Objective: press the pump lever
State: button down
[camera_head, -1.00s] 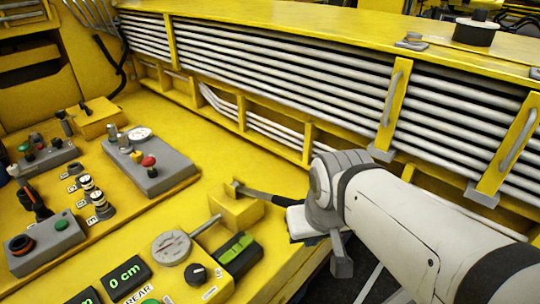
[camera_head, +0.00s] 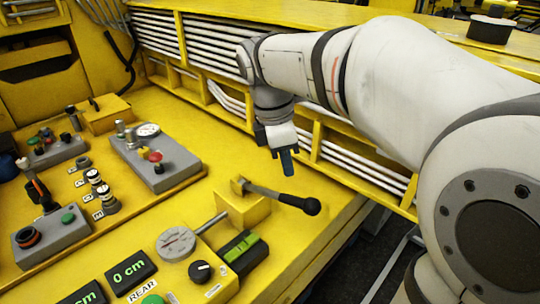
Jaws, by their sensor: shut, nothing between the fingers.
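The pump lever (camera_head: 281,198) is a dark rod with a black ball knob. It sticks out to the right from a yellow block (camera_head: 241,206) on the yellow panel, tilted slightly down toward the knob. My gripper (camera_head: 288,168) is shut and empty, its fingertips pointing down. In the picture it is above the lever, apart from it, near the knob end. Nothing hides the lever.
A grey box with buttons (camera_head: 155,160) lies further left. Grey pipes (camera_head: 223,45) run behind my gripper.

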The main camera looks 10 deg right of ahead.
aim_at(293, 198)
jog(key=w+a+r+n+g+h, duration=0.1)
jog(key=w+a+r+n, duration=0.1)
jog(key=w+n, duration=0.3)
jog(key=a+n, duration=0.1)
jog(key=n, duration=0.2)
jog(key=shift+w+a+r+h, duration=0.15)
jog(key=shift+w+r+h, duration=0.05)
jog(key=shift+w+h, duration=0.2)
jog(key=shift+s+f, duration=0.1)
jog(key=x, duration=1.3)
jog(key=shift+s+d+f, duration=0.25)
jog(key=shift+s+f, duration=0.1)
jog(key=shift+f, duration=0.1)
